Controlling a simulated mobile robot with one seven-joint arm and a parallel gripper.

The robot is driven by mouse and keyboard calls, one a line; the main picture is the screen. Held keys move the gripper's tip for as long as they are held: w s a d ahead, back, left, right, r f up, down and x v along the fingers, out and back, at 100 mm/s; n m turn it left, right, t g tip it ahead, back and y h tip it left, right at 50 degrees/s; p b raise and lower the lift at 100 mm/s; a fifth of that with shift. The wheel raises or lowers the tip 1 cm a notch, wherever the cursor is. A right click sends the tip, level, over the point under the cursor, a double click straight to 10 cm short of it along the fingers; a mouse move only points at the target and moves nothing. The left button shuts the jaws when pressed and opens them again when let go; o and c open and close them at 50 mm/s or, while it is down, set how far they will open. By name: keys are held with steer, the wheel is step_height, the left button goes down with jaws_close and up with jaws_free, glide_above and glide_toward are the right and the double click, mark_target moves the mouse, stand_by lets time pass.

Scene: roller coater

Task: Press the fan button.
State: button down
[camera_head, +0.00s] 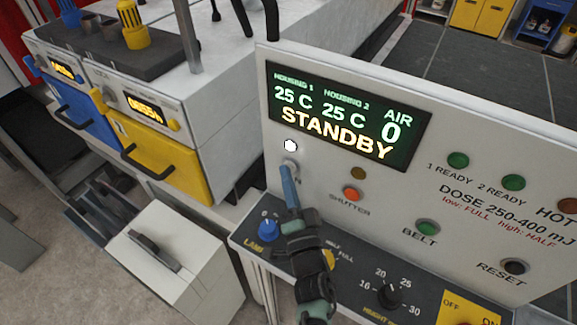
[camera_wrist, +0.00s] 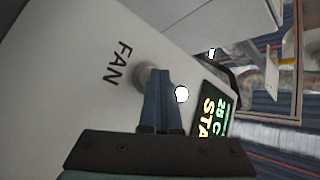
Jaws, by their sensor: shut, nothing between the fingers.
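The fan button (camera_wrist: 142,74) is a round grey button beside the black FAN label on the panel in the wrist view. In the head view the fan button (camera_head: 289,166) shows on the left of the upright white panel, mostly just above my fingertips, and its label is largely covered. My gripper (camera_head: 288,170) is shut and empty, its blue fingers pointing at the button. In the wrist view my gripper (camera_wrist: 157,72) overlaps the button's right edge; I cannot tell whether the tips touch it. A white lamp (camera_wrist: 181,94) sits close beside the fingers.
The display (camera_head: 345,115) reads STANDBY, AIR 0. An orange shutter button (camera_head: 351,194), a green belt button (camera_head: 428,227) and a black reset button (camera_head: 515,267) are on the same panel. A blue lamp knob (camera_head: 268,229) and other knobs sit on the sloped console below.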

steer(key=shift+s+a, duration=0.4)
steer(key=shift+s, duration=0.3)
steer(key=s+a, duration=0.1)
steer(key=s, duration=0.1)
steer(key=s+a+p, duration=0.1)
steer(key=s+a, duration=0.1)
stand_by(0.3)
stand_by(0.7)
steer(key=w+d+r+n+t+h+b, duration=0.1)
steer(key=w+r+t+h+b, duration=0.1)
steer(key=r, duration=1.1)
steer(key=w+d+r+n+t+h+b, duration=0.1)
steer(key=w+d+r+t+h+b, duration=0.1)
steer(key=r, duration=1.1)
steer(key=s+a+r+n+t+b, duration=0.1)
steer(key=s+r+n, duration=0.3)
steer(key=s+r, duration=0.4)
steer(key=s+a+r+n+t+y+b, duration=0.1)
steer(key=s+r+n, duration=0.3)
steer(key=s+r, duration=0.4)
step_height(320, 180, up, 6)
steer(key=shift+s+a+r+t+b, duration=0.1)
steer(key=shift+s+a+t+b, duration=0.1)
steer(key=shift+a+t+b, duration=0.25)
